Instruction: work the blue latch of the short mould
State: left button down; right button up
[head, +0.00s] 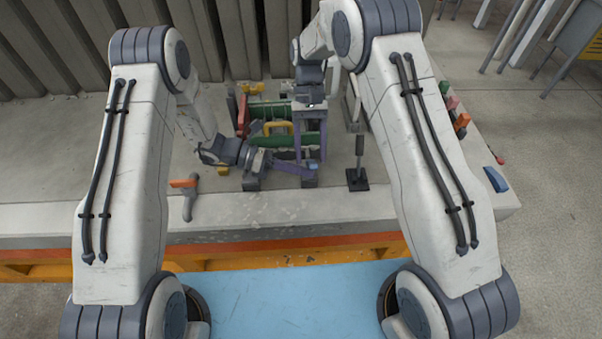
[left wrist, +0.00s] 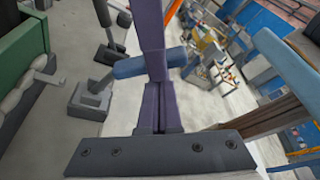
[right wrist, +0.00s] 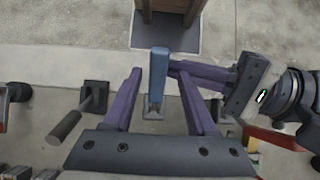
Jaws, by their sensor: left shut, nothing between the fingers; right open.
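The blue latch (head: 313,162) is small in the head view, at the front of the green mould (head: 280,142). In the right wrist view the blue latch (right wrist: 158,75) stands up from a grey mount, between the spread purple fingers of my right gripper (right wrist: 162,80), apart from both. My right gripper (head: 310,150) points down and is open. My left gripper (head: 304,171) comes in from the left, shut and empty, its tips beside the latch. In the left wrist view the blue latch (left wrist: 130,67) crosses behind these fingers; I cannot tell whether they touch.
A black lever on a square base (head: 358,175) stands right of the mould. An orange-handled fitting (head: 188,186) is on the bench's front left. Small coloured blocks (head: 452,103) and a blue curved piece (head: 495,180) lie at the right.

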jog(key=v, duration=0.5)
jog(key=s+a+r+n+t, duration=0.3)
jog(key=s+a+r+t, duration=0.1)
jog(key=s+r, duration=0.6)
jog(key=s+d+n+t, duration=0.1)
jog(key=s+n, duration=0.1)
jog(key=s, duration=0.6)
jog(key=s+d+f+n+t+y, duration=0.1)
jog(key=s+d+n+t, duration=0.1)
jog(key=s, duration=0.6)
jog(key=shift+s+f, duration=0.3)
jog(key=shift+s, duration=0.05)
